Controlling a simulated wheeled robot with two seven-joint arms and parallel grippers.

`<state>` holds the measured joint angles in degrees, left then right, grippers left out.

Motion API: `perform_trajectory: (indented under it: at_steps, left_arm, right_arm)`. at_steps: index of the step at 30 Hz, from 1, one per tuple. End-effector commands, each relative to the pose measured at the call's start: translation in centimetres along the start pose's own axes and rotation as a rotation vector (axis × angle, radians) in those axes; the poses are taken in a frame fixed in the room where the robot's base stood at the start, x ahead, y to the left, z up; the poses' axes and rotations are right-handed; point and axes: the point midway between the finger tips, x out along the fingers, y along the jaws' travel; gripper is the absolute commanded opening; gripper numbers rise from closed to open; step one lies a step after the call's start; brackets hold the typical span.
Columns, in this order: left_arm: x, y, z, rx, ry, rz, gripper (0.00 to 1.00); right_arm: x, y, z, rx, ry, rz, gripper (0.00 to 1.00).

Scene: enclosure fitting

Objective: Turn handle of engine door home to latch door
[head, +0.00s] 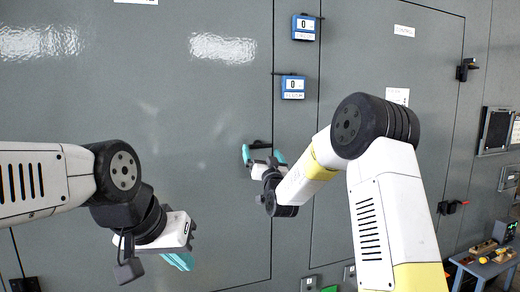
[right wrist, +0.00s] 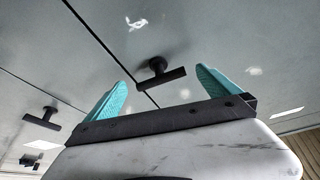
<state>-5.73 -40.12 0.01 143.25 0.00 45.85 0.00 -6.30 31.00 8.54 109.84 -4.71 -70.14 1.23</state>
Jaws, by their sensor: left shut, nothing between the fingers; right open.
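A black handle (head: 261,145) sits by the right edge of the large grey door (head: 110,110) in the head view. Its bar lies roughly level, crosswise to the door seam. My right gripper (head: 263,156) is open just below it, teal fingertips apart. In the right wrist view the handle (right wrist: 160,76) shows a round boss and bar, beyond and between the open fingertips (right wrist: 160,82); I see no contact. My left gripper (head: 180,261) is shut and empty, low in front of the same door. Whether the door is flush with its frame is hard to tell.
A blue table (head: 470,268) with small items stands at lower right. The right wrist view shows a second handle (right wrist: 42,118).

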Motion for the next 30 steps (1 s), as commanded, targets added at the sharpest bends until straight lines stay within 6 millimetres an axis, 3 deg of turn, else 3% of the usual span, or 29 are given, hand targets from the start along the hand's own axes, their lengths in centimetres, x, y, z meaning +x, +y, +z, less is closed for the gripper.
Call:
perform_trajectory:
  at_steps: [6,17,25,30]
  left_arm:
    - [0.0,0.0,0.0,0.0,0.0,0.0,0.0]
    - [0.0,0.0,0.0,0.0,0.0,0.0,0.0]
    - [0.0,0.0,0.0,0.0,0.0,0.0,0.0]
    - [0.0,0.0,0.0,0.0,0.0,0.0,0.0]
  right_arm:
    - [2.8,0.0,0.0,0.0,0.001,0.0,1.0]
    - [3.5,0.0,-0.1,0.0,-0.001,0.0,1.0]
    - [3.5,0.0,-0.1,-0.001,-0.001,0.0,0.49]
    - [3.5,0.0,-0.1,0.006,-0.001,0.002,0.49]
